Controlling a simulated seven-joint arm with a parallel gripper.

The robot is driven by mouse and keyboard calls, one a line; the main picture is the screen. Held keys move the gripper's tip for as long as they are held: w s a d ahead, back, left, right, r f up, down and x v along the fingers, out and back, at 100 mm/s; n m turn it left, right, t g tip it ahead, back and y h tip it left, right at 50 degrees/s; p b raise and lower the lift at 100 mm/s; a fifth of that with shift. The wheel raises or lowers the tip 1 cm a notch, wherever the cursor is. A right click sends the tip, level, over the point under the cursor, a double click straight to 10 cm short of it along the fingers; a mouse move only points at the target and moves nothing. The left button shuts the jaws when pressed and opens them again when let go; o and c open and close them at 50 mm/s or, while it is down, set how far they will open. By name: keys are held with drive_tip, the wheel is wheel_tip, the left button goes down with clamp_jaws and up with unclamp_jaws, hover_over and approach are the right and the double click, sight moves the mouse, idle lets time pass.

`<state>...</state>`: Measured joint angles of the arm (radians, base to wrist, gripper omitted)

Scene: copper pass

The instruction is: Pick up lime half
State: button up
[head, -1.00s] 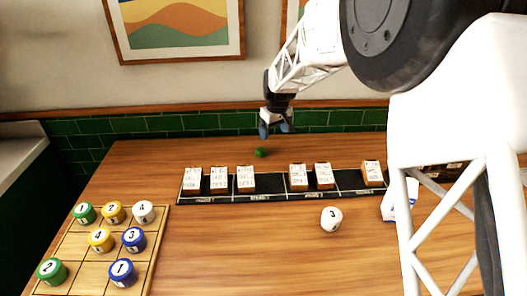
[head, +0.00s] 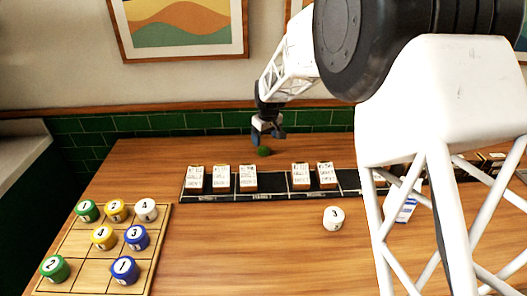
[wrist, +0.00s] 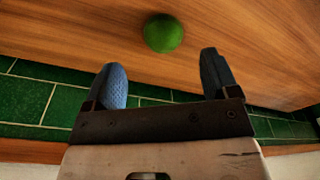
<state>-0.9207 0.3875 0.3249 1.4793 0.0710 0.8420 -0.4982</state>
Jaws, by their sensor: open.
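The lime half (head: 264,151) is a small green dome on the wooden table, near its back edge behind the black strip. In the wrist view the lime half (wrist: 163,33) shows its rounded green side, just beyond the fingertips and between their lines. My gripper (head: 268,138) is above and close to the lime half in the head view. In the wrist view my gripper (wrist: 160,75) has its two blue-grey fingers apart with nothing between them.
A black strip (head: 275,187) with several labelled blocks lies in front of the lime half. A wooden grid board (head: 67,238) with numbered discs is at front left. A white disc marked 3 (head: 334,217) stands on the table. A green tiled wall (head: 185,145) rises behind.

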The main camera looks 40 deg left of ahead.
sight(264, 147)
drive_tip(key=shift+f, duration=0.2)
drive_tip(key=shift+s+a+f, duration=0.1)
drive_tip(key=shift+a+f, duration=0.1)
drive_tip(key=shift+f, duration=1.05)
drive_tip(key=shift+s+a+f, duration=0.1)
drive_tip(key=shift+a+f, duration=0.05)
drive_tip(key=shift+f, duration=1.1)
drive_tip(key=shift+w, duration=0.1)
drive_tip(key=c, duration=0.7)
